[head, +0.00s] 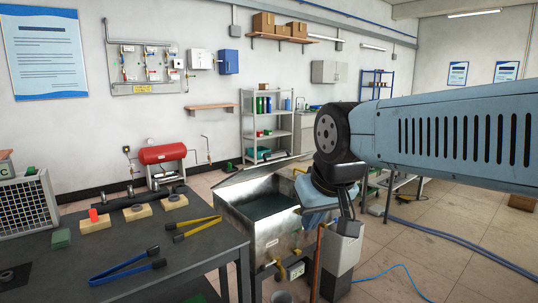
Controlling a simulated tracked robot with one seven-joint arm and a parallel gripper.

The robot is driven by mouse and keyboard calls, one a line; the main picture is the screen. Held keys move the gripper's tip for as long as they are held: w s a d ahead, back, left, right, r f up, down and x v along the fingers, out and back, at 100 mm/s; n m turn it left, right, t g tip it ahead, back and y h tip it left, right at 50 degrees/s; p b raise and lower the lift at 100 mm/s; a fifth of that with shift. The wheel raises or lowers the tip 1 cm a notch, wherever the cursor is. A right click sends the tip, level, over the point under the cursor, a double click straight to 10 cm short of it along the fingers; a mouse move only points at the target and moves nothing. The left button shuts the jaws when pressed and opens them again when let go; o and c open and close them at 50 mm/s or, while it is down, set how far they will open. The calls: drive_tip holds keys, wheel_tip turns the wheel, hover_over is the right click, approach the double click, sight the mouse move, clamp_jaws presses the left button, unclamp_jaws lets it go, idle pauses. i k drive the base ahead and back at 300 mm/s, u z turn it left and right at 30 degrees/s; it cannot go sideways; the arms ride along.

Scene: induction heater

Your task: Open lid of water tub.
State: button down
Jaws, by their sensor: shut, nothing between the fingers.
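The water tub (288,237) is a worn metal box on legs, right of the dark table. Its dark inside shows from above, so the top looks open at least in part. A metal panel (250,176) slopes along its back left edge; I cannot tell for sure whether it is the lid. My gripper (346,212) hangs at the tub's right side, pointing down, shut and empty. My wrist and arm hide the tub's far right corner. I cannot tell whether the gripper touches the tub.
The dark table (205,255) holds blue tongs (128,267), yellow tongs (195,227) and several small blocks. A grey-white box (345,250) stands close to the tub's right. A blue hose (450,240) lies on the floor at right, which is otherwise mostly clear.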

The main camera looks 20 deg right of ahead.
sight(259, 166)
drive_tip(key=u, duration=0.05)
drive_tip(key=i, duration=1)
drive_tip(key=z, duration=0.05)
